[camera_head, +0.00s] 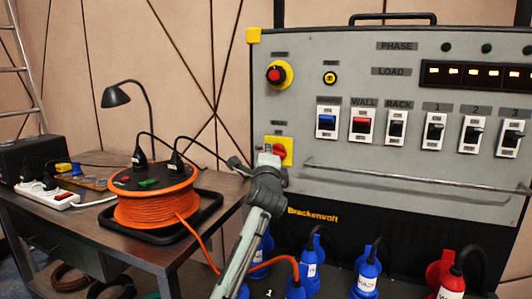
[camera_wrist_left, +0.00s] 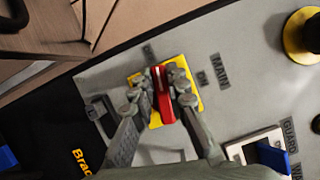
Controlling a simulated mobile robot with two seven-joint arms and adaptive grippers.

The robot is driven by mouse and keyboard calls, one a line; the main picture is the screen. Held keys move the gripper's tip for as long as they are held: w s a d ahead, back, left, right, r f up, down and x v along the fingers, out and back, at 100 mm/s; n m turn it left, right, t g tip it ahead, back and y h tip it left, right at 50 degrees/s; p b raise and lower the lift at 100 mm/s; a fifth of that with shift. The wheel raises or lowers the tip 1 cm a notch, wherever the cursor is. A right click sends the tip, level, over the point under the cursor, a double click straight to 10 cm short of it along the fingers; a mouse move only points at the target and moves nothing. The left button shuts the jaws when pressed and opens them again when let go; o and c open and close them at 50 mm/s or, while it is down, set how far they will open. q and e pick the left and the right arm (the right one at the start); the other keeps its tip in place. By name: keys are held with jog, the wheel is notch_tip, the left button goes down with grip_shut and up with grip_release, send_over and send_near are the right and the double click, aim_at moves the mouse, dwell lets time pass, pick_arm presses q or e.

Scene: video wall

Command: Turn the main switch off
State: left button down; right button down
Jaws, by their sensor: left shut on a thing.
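The main switch (camera_head: 283,152) is a red handle on a yellow square plate, at the lower left of the grey panel in the head view. In the left wrist view its red handle (camera_wrist_left: 163,96) stands between the two fingertips, in front of the yellow plate (camera_wrist_left: 192,78). The handle runs roughly along the line of the MAIN label (camera_wrist_left: 220,70). My left gripper (camera_head: 267,158) is shut on the handle and hides part of the switch in the head view. It also shows in the wrist view (camera_wrist_left: 160,88). My right gripper is not in view.
A red button on a yellow ring (camera_head: 278,74) sits above the switch. A row of rocker switches, the first blue (camera_head: 326,121), lies to the right, above a metal rail (camera_head: 420,177). Blue plugs (camera_head: 367,272) jut out below. An orange cable reel (camera_head: 155,195) stands on the table at left.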

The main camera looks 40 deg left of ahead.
pick_arm(q)
jog(key=shift+w+d+f+n+h, duration=0.15)
jog(key=shift+d+f+n+h, duration=0.2)
jog(key=shift+n, duration=0.65)
jog(key=shift+g, duration=0.3)
jog(key=c, duration=1.7)
grip_release()
jog(key=shift+o, duration=1)
jog(key=shift+w, duration=0.1)
jog(key=shift+a+r, duration=0.1)
jog(key=shift+s, duration=0.2)
jog(key=v, duration=1.1)
jog(key=shift+s+d, duration=0.25)
jog(key=shift+d, duration=0.1)
